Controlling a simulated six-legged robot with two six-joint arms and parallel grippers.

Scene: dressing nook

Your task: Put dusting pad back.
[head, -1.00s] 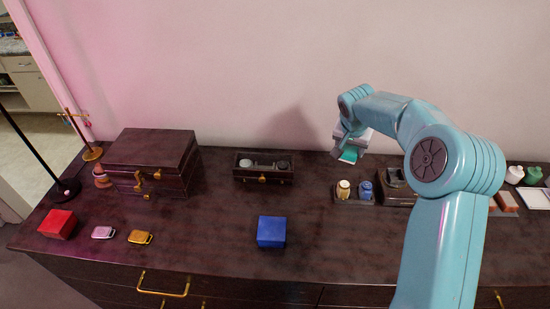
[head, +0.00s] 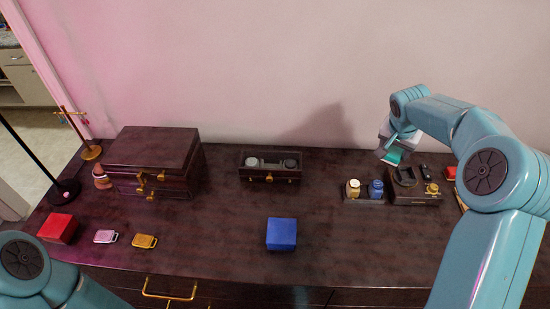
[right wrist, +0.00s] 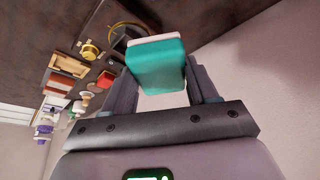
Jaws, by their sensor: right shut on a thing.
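My right gripper (head: 392,146) is shut on a teal pad (head: 393,157), which looks like the dusting pad. It is held above the dresser's back right part, near a dark open-topped box (head: 415,199) with a round ring and a yellow knob. In the right wrist view the pad (right wrist: 156,66), teal with a pale backing, sits between the fingers of the gripper (right wrist: 160,82). The box shows partly hidden behind the pad there. My left arm enters at the lower left of the head view; its gripper is out of sight.
A yellow bottle (head: 353,189) and a blue bottle (head: 376,189) stand left of that box. A small dark tray (head: 270,179) and a large case (head: 153,148) stand further left. A blue box (head: 281,234) sits in front; the dresser top (head: 345,240) right of it is clear.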

